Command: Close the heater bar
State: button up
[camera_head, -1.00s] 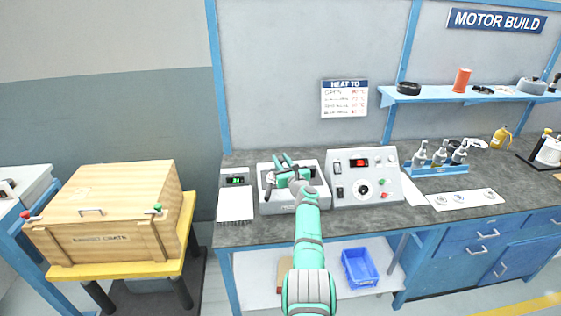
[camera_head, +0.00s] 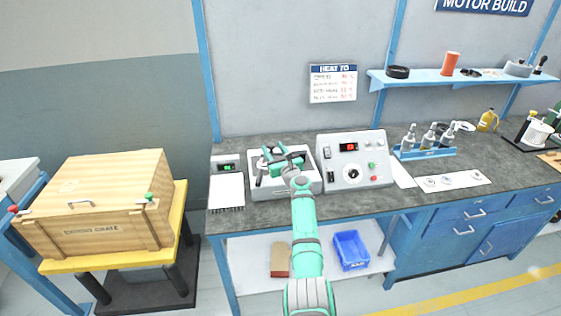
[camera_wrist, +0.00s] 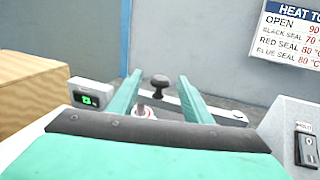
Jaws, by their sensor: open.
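The heater unit (camera_head: 313,186) is a low white box on the grey bench, left of the control box. A dark bar (camera_head: 259,176) shows at its left side, and my arm hides much of the rest. My gripper (camera_head: 284,154) is over the unit, with its teal fingers apart and nothing held. In the wrist view my gripper (camera_wrist: 159,76) points at a black knob (camera_wrist: 160,81) on a short stem, seen between the open fingers. A pale bar (camera_wrist: 232,116) with a dark spot runs behind the right finger. I cannot tell whether the fingers touch the knob.
A control box (camera_head: 353,160) with a red display stands right of the unit. A small green display (camera_head: 224,168) and a white sheet (camera_head: 226,190) lie to its left. The wall (camera_wrist: 200,45) rises behind. A wooden crate (camera_head: 100,205) is at the far left.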

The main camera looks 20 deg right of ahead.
jog(key=shift+s+d, duration=0.15)
jog(key=shift+s, duration=0.7)
jog(key=shift+s+f, duration=0.1)
jog(key=shift+s, duration=2.95)
jog(key=shift+s+d, duration=0.15)
jog(key=shift+s, duration=0.05)
jog(key=shift+a, duration=0.25)
jog(key=shift+w, duration=0.1)
